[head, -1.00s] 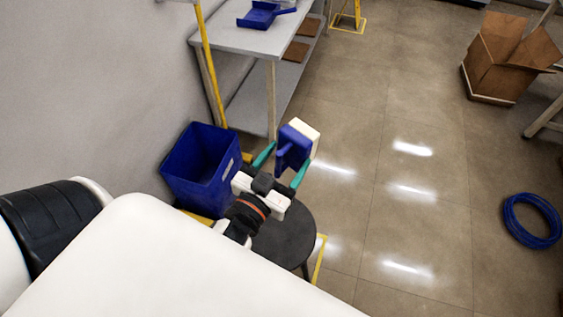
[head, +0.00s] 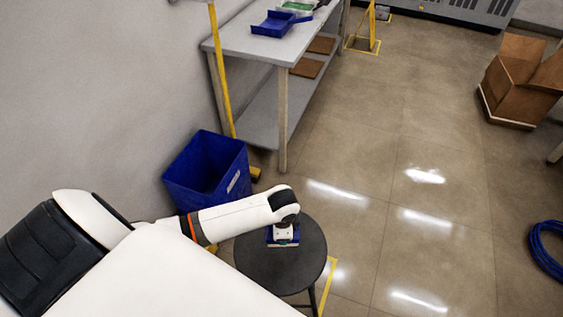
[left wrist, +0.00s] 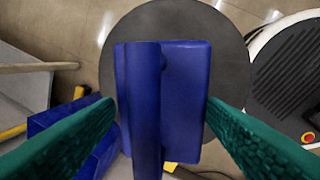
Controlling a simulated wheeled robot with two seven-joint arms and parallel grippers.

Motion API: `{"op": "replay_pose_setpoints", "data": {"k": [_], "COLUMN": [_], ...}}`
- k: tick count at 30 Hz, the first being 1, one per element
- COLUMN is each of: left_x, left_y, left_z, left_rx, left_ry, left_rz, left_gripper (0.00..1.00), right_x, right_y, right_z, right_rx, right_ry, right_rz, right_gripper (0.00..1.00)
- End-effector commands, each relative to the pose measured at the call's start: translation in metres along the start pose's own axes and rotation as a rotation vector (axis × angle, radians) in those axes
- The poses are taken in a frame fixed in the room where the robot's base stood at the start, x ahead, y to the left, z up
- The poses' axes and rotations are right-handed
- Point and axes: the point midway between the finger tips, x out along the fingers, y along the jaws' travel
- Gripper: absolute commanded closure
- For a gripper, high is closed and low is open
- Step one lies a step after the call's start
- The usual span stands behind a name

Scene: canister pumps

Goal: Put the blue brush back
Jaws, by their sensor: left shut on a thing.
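The blue brush (head: 283,240) is in my left gripper (left wrist: 161,106). Its green fingers lie on either side of the brush in the left wrist view, where the blue handle and block (left wrist: 186,95) face the camera. The brush is over the round dark stool (head: 262,268), whose top (left wrist: 228,50) shows behind it in the left wrist view. A thin pale edge of the brush shows low in the head view. I cannot tell whether it touches the stool. My left wrist hides much of it from the head camera. My right gripper is out of view.
A blue bin (head: 177,178) stands by the wall, left of the stool. A grey bench (head: 232,42) behind holds a blue dustpan (head: 271,24). A cardboard box (head: 510,92) and a blue coil (head: 546,250) lie right. The middle floor is clear.

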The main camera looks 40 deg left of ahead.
Motion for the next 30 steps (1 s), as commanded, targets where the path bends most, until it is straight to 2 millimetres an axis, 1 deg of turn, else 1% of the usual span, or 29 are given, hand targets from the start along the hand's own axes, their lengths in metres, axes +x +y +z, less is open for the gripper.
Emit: {"op": "replay_pose_setpoints", "data": {"k": [2, 6, 9, 13, 18, 21, 27, 28, 30], "left_x": [0.014, 0.041, 0.054, 0.065, 0.089, 0.096, 0.097, 0.097, 0.097], "left_y": [-0.002, -0.006, -0.009, -0.010, -0.015, -0.015, -0.016, -0.016, -0.016], "left_z": [-0.004, -0.004, -0.004, -0.004, -0.004, -0.004, -0.004, -0.004, -0.004], "left_rx": [0.008, 0.009, 0.008, 0.007, 0.007, 0.008, 0.008, 0.008, 0.008], "left_ry": [0.011, 0.011, 0.008, 0.007, 0.008, 0.007, 0.006, 0.007, 0.007], "left_rz": [-0.003, -0.002, -0.001, -0.001, 0.000, 0.001, 0.001, 0.001, 0.000], "left_gripper": [0.54, 0.54, 0.54, 0.54, 0.54, 0.54, 0.54, 0.33, 0.21], "right_x": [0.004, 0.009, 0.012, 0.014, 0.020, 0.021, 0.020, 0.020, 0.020], "right_y": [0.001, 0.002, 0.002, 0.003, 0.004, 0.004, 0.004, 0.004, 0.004], "right_z": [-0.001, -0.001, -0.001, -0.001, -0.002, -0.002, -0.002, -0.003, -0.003], "right_rx": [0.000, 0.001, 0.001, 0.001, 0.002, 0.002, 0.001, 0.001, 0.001], "right_ry": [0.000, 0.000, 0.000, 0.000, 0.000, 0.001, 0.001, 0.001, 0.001], "right_rz": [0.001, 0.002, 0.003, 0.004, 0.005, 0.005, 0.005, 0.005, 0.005], "right_gripper": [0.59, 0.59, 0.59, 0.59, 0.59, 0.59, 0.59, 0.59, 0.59]}}
